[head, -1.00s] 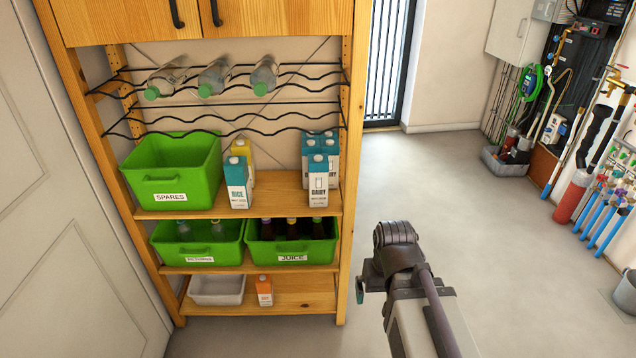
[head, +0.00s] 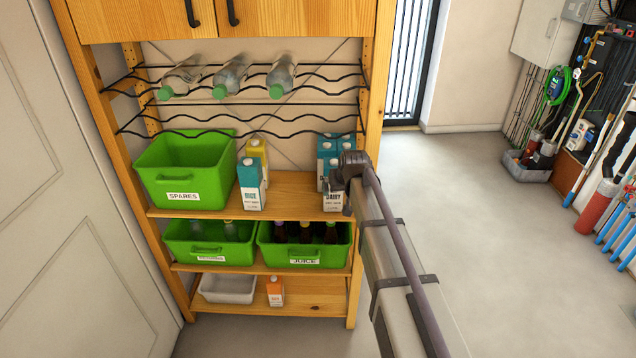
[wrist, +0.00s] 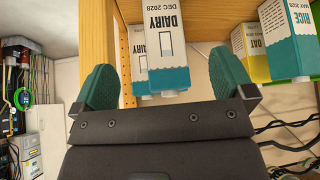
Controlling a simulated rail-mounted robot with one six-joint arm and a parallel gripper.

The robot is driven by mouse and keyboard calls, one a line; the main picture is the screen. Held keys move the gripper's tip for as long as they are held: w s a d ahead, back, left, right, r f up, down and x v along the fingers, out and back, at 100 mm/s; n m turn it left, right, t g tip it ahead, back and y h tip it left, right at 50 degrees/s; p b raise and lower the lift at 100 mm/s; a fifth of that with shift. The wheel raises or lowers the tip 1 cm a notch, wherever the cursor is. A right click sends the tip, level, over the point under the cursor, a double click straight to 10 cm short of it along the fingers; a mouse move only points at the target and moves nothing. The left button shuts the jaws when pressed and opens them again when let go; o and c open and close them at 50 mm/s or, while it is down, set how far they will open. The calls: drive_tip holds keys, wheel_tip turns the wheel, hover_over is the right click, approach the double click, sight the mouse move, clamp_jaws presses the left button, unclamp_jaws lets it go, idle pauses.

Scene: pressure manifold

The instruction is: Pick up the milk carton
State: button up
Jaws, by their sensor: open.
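The milk carton, a white and teal carton marked DAIRY (head: 332,200), stands at the right end of the middle shelf in the head view, partly hidden by my arm. More teal-topped cartons stand just behind it. In the wrist view, which looks upside down, the DAIRY carton (wrist: 166,48) appears between the two green fingers of my gripper (wrist: 165,82). The fingers are open and apart, with a visible gap on each side of the carton. How far their tips are from it in depth is hard to tell.
A RICE carton (head: 251,188) and a yellow OAT carton (wrist: 252,42) stand to the left of it in the head view. Green bins marked SPARES (head: 185,170) and JUICE (head: 304,246) are nearby. A wooden shelf post (head: 372,110) is close on the right, with a wire bottle rack above.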

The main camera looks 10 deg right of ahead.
sight(335, 166)
drive_tip(key=w+f+b, duration=0.2)
drive_tip(key=w, duration=1)
drive_tip(key=shift+w+a+f, duration=0.15)
drive_tip(key=shift+w, duration=0.2)
drive_tip(key=c, duration=1.8)
drive_tip(key=shift+c, duration=0.3)
drive_tip(key=shift+w, duration=0.1)
